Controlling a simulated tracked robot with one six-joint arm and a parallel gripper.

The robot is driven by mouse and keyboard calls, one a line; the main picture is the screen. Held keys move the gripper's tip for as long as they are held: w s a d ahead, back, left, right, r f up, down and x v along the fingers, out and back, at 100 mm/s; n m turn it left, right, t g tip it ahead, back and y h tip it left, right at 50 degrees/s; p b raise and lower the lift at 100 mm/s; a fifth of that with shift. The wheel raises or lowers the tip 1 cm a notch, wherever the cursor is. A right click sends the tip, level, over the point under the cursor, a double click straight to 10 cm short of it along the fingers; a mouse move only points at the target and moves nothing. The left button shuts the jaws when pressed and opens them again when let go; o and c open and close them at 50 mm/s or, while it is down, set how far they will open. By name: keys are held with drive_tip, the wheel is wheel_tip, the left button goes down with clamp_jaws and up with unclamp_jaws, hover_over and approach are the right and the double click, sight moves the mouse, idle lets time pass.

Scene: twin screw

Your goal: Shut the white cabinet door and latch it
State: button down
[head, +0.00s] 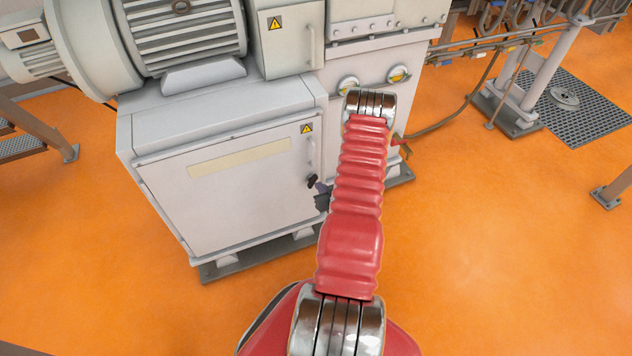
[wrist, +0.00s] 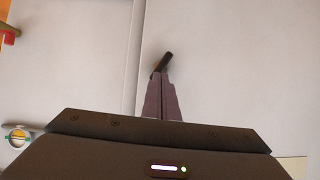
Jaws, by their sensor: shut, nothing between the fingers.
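The white cabinet door (head: 235,205) is the front panel of the grey machine base, with a pale label strip and a warning sign. It lies flush or nearly flush with its frame; I cannot tell if a small gap is left. A black latch handle (head: 312,181) sits near its right edge, and it shows tilted in the wrist view (wrist: 165,61). My gripper (head: 322,198) is shut and empty, partly hidden by my red arm in the head view. In the wrist view its fingertips (wrist: 160,76) are at the latch handle's near end; contact is unclear.
A grey pull handle (head: 311,152) is above the latch. The orange floor (head: 480,250) in front and to the right is largely clear.

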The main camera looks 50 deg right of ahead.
drive_tip(key=a+r+n+g+y, duration=0.1)
drive_tip(key=a+r+g, duration=0.2)
drive_tip(key=a+r, duration=0.8)
drive_tip(key=w+a+r+n+g+y, duration=0.1)
drive_tip(key=a+r+g, duration=0.1)
drive_tip(key=a+r, duration=0.9)
drive_tip(key=a+r+g+y, duration=0.25)
drive_tip(key=a+r, duration=0.35)
drive_tip(key=r, duration=1)
drive_tip(key=s+a+r+n+t, duration=0.1)
drive_tip(key=s+a+r, duration=0.2)
drive_tip(key=a, duration=0.3)
drive_tip(key=s+a+r+n+y, duration=0.1)
drive_tip(key=s+a+r, duration=0.3)
drive_tip(key=a+r, duration=0.2)
drive_tip(key=s+a+r+n+t, duration=0.1)
drive_tip(key=s+a+r+n, duration=0.1)
drive_tip(key=a+r, duration=0.3)
drive_tip(key=s+a, duration=0.1)
drive_tip(key=a, duration=0.2)
drive_tip(key=shift+s+r+t, duration=0.15)
drive_tip(key=shift+r+t, duration=0.05)
drive_tip(key=shift+t, duration=0.15)
drive_tip(key=shift+d, duration=0.1)
